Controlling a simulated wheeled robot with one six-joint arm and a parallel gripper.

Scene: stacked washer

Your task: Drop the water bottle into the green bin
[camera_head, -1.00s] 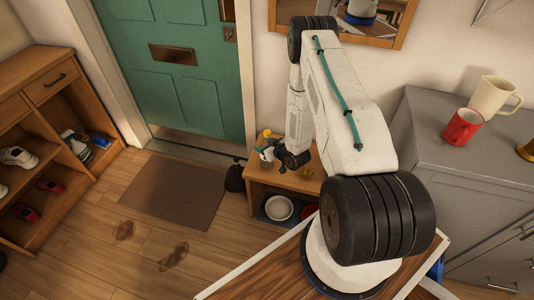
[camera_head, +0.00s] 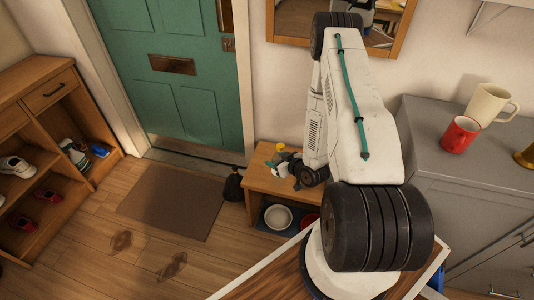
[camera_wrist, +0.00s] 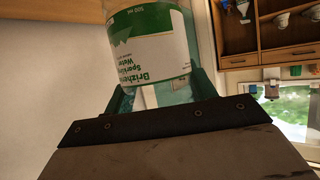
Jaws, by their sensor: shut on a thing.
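The water bottle (camera_wrist: 150,48) has a green and white label and fills the upper middle of the wrist view. It sits between the dark green jaws of my gripper (camera_wrist: 160,88), which is shut on it. In the head view my gripper (camera_head: 289,168) is small and partly hidden by my wrist, over the small wooden bench. A yellow spot, perhaps the bottle's cap, shows beside it. I cannot make out a green bin in either view.
The wooden bench (camera_head: 258,182) stands by the green door (camera_head: 185,100), with a white bowl (camera_head: 277,217) below. A shoe rack (camera_head: 50,165) is at left. A grey cabinet (camera_head: 430,165) at right holds a red mug (camera_head: 460,133) and a cream mug (camera_head: 488,103).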

